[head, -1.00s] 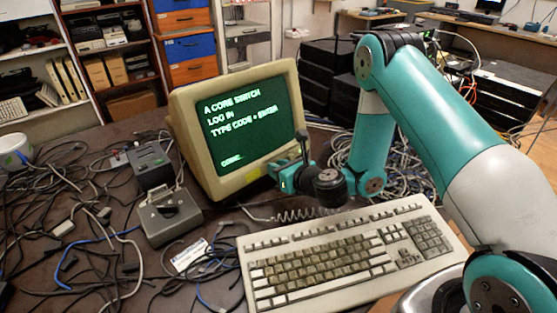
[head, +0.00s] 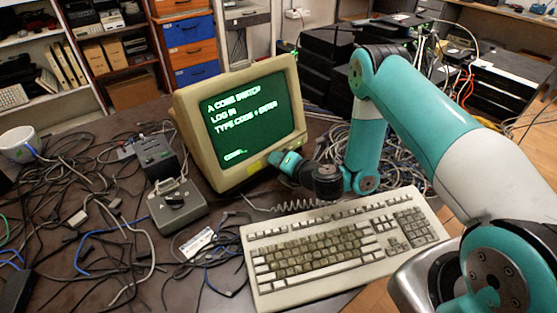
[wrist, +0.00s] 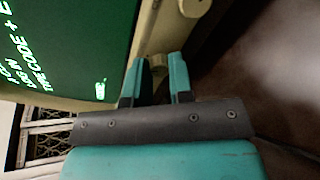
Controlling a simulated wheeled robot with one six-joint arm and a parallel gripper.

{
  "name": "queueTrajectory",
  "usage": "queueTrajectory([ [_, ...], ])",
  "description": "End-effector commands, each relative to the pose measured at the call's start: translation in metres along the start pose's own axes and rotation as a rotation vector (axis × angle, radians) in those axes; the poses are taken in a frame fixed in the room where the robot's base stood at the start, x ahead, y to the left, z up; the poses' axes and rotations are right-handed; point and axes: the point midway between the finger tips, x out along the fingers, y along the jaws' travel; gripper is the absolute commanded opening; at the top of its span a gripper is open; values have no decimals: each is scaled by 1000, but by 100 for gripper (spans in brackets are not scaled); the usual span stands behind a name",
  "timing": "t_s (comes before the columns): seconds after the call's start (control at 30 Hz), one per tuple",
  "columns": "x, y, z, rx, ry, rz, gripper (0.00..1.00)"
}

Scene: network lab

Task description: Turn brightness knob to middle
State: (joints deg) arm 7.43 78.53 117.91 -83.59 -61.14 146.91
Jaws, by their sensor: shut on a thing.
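The beige monitor (head: 184,97) stands on the table with green text on its lit screen (head: 250,115). In the wrist view, a small beige knob (wrist: 157,63) sits on the bezel below the screen, between my two teal fingers. My gripper (wrist: 156,72) is shut on this knob, and the fingertips reach the bezel. In the head view, my gripper (head: 276,158) is at the monitor's lower right corner and hides the knob. The knob's pointer or mark cannot be seen. A second beige knob or part (wrist: 195,7) shows farther along the bezel.
A beige keyboard (head: 335,250) lies in front of the monitor, below my arm. A grey joystick box (head: 178,207) and a dark box (head: 156,157) stand to the left among tangled cables (head: 85,215). A white mug (head: 18,145) is at the far left.

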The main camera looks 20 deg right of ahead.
Motion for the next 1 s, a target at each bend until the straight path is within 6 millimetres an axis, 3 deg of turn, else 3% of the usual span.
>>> queueTrajectory([
  [0.5, 1, 0, 3, 330, -9, 9, 0],
  [1.0, 1, 0, 4, 388, -10, 9, 0],
])
